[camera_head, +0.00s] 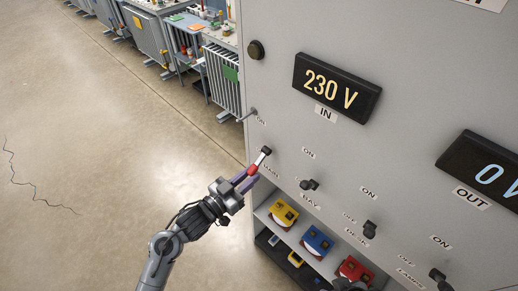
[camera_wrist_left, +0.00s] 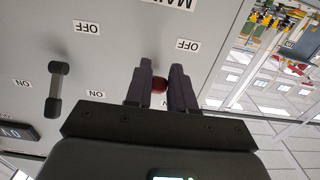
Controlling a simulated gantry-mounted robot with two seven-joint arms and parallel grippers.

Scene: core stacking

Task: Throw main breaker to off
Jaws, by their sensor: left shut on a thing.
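The main breaker lever (camera_head: 265,151) has a silver shaft with a red grip and stands on the grey panel (camera_head: 410,50), near the MAIN label. My left gripper (camera_head: 250,176) is shut on the red grip at the panel's left side. In the left wrist view, the red grip (camera_wrist_left: 160,85) shows between the two dark fingers (camera_wrist_left: 160,75). An OFF label (camera_wrist_left: 187,45) is just beyond the fingertips, and part of the MAIN label (camera_wrist_left: 168,4) is at the top edge. My right gripper cannot be made out.
Smaller black switches (camera_head: 309,184) run down to the right. The IN display (camera_head: 337,88) reads 230 V; the OUT display (camera_head: 485,170) shows 0 V, partly cut off. Yellow, blue and red units (camera_head: 317,241) sit on a shelf below. Open floor (camera_head: 90,200) lies left.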

